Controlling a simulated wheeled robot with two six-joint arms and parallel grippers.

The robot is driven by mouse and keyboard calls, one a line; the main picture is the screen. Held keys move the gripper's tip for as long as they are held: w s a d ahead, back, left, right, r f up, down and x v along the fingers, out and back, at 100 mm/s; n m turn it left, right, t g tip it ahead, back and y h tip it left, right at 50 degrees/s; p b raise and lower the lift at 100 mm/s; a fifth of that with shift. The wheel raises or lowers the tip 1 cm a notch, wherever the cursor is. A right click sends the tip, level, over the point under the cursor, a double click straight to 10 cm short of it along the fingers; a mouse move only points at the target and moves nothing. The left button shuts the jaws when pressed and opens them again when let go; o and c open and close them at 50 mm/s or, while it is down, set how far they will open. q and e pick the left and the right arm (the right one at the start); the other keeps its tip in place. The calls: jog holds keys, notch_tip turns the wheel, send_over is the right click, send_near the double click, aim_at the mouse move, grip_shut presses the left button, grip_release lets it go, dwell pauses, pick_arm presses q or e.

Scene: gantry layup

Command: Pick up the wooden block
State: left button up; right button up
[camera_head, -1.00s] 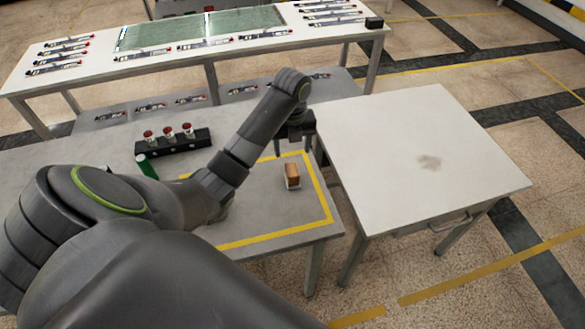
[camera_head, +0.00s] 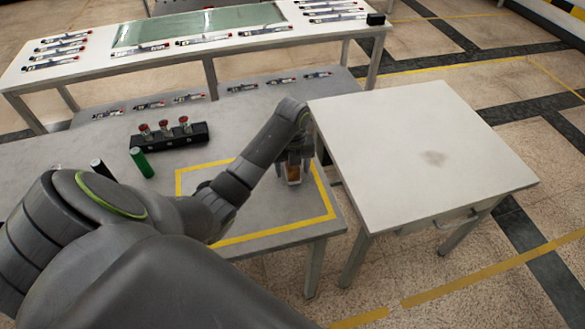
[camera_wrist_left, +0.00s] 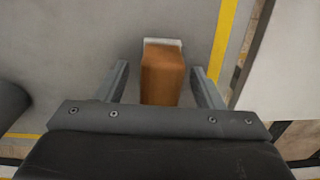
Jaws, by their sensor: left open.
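The wooden block (camera_head: 293,174) stands on the grey table inside the yellow tape outline, near its right side. In the left wrist view the brown block (camera_wrist_left: 162,75) shows between the two fingers, with a white piece at its far end. My left gripper (camera_head: 292,172) is open, with a finger on either side of the block. Gaps show between the block and both fingers in the left wrist view (camera_wrist_left: 162,82). The gripper partly hides the block in the head view. My right gripper is not in view.
A white-topped table (camera_head: 420,150) stands close on the right. A black rack (camera_head: 170,137) with red-topped vials, a green cylinder (camera_head: 141,162) and a dark cylinder (camera_head: 102,168) stand to the left. A long white bench (camera_head: 180,60) with several slim tools is behind.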

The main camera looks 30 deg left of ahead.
pick_arm(q)
jog(key=shift+f, duration=0.1)
jog(key=shift+c, duration=0.3)
jog(key=c, duration=1)
jog(key=shift+c, duration=0.2)
notch_tip(320, 180, up, 5)
jog(key=shift+w+r, duration=0.15)
notch_tip(320, 180, up, 3)
jog(key=shift+r+p, duration=0.15)
jog(key=shift+p, duration=1)
jog(key=shift+r+p, duration=0.75)
